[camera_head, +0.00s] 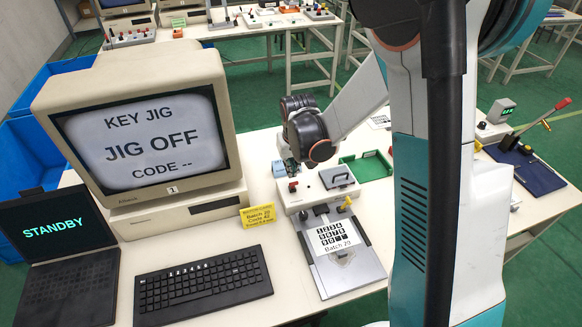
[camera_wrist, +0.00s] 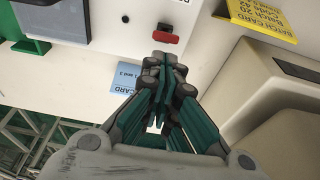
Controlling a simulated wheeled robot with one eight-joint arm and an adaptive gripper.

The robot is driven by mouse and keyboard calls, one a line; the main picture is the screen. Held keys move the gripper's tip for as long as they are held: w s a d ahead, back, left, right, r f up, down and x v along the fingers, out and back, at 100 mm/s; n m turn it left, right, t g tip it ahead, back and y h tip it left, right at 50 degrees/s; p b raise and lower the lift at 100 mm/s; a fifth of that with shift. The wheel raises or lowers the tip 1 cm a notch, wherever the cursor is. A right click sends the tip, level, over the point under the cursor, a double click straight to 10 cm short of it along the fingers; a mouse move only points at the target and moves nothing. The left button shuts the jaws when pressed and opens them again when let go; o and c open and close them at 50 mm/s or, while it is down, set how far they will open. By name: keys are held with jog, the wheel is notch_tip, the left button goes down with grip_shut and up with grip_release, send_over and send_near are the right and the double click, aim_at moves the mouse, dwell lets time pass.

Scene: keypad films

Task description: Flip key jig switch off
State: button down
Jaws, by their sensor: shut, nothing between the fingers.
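The key jig (camera_head: 318,199) is a white box on the table with a dark-handled lid and a film plate in front. Its red switch (camera_head: 293,187) is at the jig's left end; it also shows in the wrist view (camera_wrist: 166,38). My gripper (camera_wrist: 165,63) is shut and empty, its tips just short of the red switch in that picture; I cannot tell whether they touch. In the head view my gripper (camera_head: 291,168) is partly hidden by my wrist. The monitor (camera_head: 150,140) reads "KEY JIG, JIG OFF, CODE --".
A yellow batch card (camera_head: 258,216) stands between the monitor and the jig. A blue card (camera_wrist: 128,77) lies beside my fingers. A green tray (camera_head: 367,166) is behind the jig. A keyboard (camera_head: 203,285) and a laptop reading "STANDBY" (camera_head: 60,240) are at the left.

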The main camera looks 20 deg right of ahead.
aim_at(294, 184)
jog(key=v, duration=1.2)
